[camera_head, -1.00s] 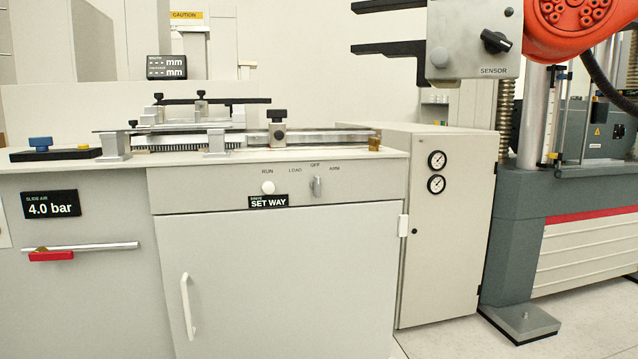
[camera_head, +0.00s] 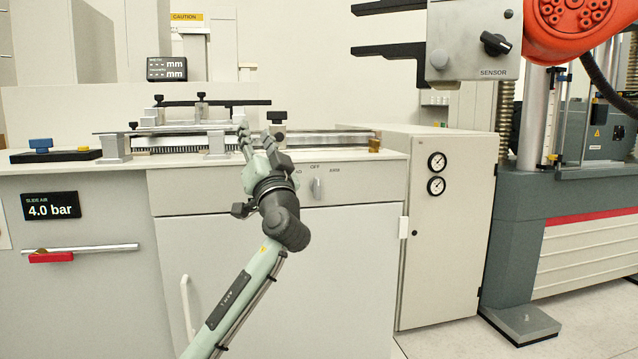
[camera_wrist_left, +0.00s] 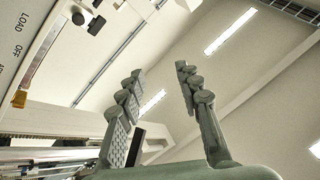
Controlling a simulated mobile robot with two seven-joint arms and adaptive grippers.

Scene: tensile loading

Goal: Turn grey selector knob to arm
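The grey selector knob (camera_head: 317,188) is on the front panel of the cabinet, below the OFF label and left of ARM; its grip looks upright. My left gripper (camera_head: 258,142) is in front of the panel, up and left of the knob and apart from it. The LOAD and OFF lettering shows at the left edge there; the knob does not. My right gripper is in neither view.
A slide rig with a black clamp knob (camera_head: 277,117) stands on the bench top behind my gripper. A brass piece (camera_head: 374,145) sits at the bench's right end. The panel right of the knob is clear.

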